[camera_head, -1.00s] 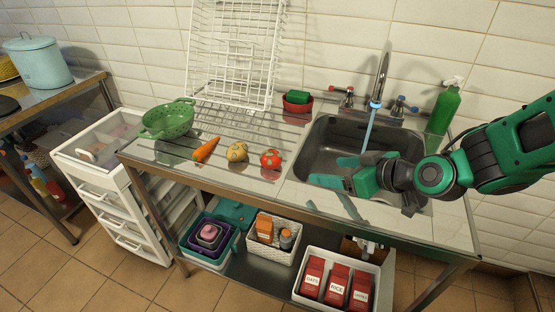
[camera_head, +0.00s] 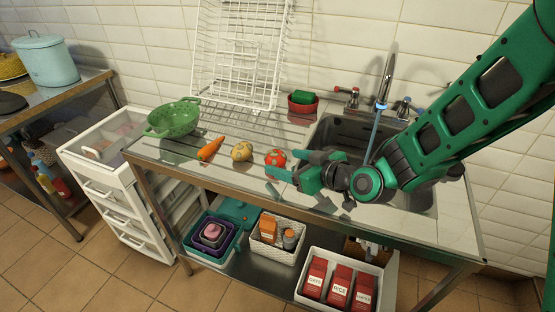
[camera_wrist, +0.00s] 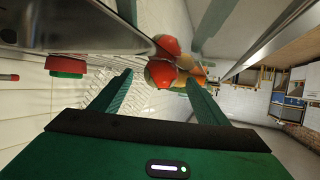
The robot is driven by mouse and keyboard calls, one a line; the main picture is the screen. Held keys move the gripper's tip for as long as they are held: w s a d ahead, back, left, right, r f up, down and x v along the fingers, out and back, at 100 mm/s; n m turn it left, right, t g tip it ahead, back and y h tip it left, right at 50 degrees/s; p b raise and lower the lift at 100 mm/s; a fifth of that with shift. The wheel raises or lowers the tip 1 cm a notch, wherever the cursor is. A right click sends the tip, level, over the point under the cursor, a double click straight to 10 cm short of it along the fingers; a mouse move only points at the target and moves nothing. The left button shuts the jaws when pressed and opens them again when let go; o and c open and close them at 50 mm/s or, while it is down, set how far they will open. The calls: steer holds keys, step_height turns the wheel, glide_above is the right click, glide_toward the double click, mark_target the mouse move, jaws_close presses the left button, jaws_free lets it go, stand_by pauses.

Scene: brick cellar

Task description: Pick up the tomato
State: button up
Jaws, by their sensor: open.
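The tomato (camera_head: 275,158) is red with pale patches and sits on the steel drainboard, right of a yellowish potato-like item. My gripper (camera_head: 288,164) is open, its fingers pointing left at the tomato and very close to it. In the wrist view the tomato (camera_wrist: 162,62) shows ahead, between and beyond the two open fingertips (camera_wrist: 160,78). Whether a finger touches it I cannot tell.
A potato-like item (camera_head: 242,151) and a carrot (camera_head: 210,149) lie in a row left of the tomato. A green colander (camera_head: 174,119) stands farther left. The sink (camera_head: 345,135) with its faucet (camera_head: 385,80) is to the right. A white dish rack (camera_head: 240,55) leans behind.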

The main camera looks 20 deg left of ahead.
mark_target(283, 161)
steer(key=shift+x, duration=1.7)
steer(key=shift+f, duration=0.1)
steer(key=c, duration=1.2)
